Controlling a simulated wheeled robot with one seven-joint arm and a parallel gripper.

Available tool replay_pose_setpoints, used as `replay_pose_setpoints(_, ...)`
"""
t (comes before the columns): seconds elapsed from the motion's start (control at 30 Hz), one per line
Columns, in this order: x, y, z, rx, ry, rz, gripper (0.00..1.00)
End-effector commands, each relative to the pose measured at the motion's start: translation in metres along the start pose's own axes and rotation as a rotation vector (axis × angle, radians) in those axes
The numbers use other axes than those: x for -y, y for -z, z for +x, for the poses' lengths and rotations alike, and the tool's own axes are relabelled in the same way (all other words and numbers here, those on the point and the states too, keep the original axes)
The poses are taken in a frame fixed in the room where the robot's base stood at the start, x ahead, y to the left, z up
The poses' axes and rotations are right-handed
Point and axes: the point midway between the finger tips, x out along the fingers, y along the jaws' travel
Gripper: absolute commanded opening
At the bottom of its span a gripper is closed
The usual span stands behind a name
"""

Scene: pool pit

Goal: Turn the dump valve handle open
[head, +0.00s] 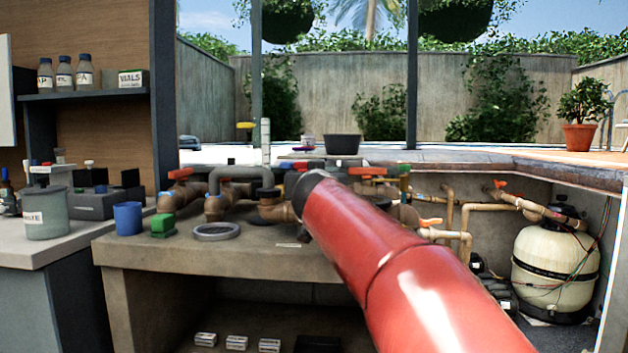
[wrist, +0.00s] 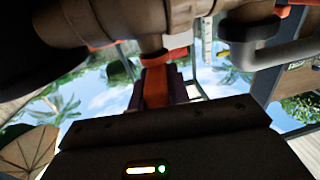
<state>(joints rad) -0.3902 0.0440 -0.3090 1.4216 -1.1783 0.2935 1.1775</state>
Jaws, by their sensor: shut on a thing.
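In the wrist view, an orange-red valve handle (wrist: 156,86) stands between the dark fingers of my gripper (wrist: 157,84). The fingers are shut on it. The brown valve body and pipe (wrist: 120,22) lie just beyond the fingertips, at the top of that view. In the head view, my red arm reaches over the pipework and hides my gripper and the held handle. I see no label naming the dump valve.
Brown pipes (head: 273,211) crowd the stone bench (head: 200,258). A grey ring (head: 217,232), a blue cup (head: 128,218) and a green block (head: 163,224) lie at its left. A cream filter tank (head: 553,262) stands at right. A grey pipe (wrist: 285,52) passes close in the wrist view.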

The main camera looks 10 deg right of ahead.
Motion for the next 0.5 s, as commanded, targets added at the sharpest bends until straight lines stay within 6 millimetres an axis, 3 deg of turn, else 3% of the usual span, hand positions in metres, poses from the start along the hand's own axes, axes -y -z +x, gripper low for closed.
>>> replay_pose_setpoints(0.33,-0.0079,0.009,0.002,-0.011,0.223,-0.004,0.0)
replay_pose_setpoints(0.5,-0.0097,0.0008,0.0027,-0.013,0.363,-0.003,0.0)
